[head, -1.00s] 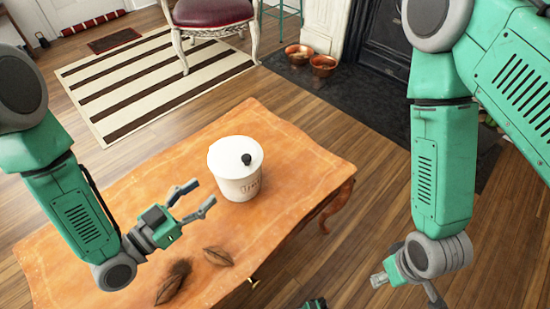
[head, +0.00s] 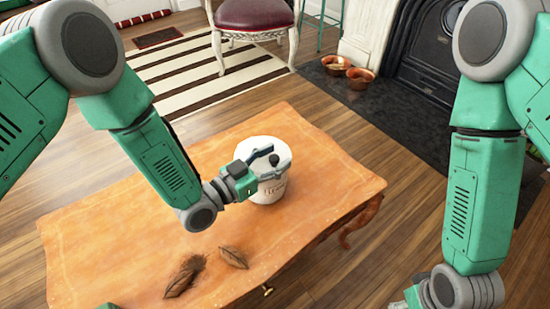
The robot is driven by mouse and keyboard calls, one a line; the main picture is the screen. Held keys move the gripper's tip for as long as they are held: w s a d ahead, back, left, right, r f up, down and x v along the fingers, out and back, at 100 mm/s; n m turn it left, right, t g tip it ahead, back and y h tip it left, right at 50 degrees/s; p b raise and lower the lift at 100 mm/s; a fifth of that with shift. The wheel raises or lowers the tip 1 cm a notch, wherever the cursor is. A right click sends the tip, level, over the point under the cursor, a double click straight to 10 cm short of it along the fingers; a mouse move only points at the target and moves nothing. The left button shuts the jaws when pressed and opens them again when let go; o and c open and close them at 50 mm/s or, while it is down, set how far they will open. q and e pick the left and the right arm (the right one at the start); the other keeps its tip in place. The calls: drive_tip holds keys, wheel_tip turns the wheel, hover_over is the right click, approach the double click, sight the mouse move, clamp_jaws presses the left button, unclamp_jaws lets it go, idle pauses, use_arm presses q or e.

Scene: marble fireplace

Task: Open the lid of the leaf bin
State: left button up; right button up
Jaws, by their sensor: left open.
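The leaf bin (head: 268,193) is a white round container with dark lettering, upright on the orange wooden table. Its white lid (head: 257,148) is on, with a dark round knob (head: 279,160) on top. My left gripper (head: 274,161) is open at the lid, with one finger on each side of the knob in the picture. I cannot tell whether the fingers touch it. My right gripper (head: 411,297) is low at the bottom edge, away from the bin and mostly cut off. Two brown leaves, one darker (head: 184,276) and one lighter (head: 233,257), lie on the table.
The table (head: 110,235) has free room left of the bin and along its right side. A red-seated chair (head: 254,14), a striped rug (head: 190,75), copper bowls (head: 360,77) and the dark fireplace (head: 425,45) are beyond it on the floor.

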use_arm(q)
clamp_jaws()
drive_tip(key=shift+r, duration=0.1)
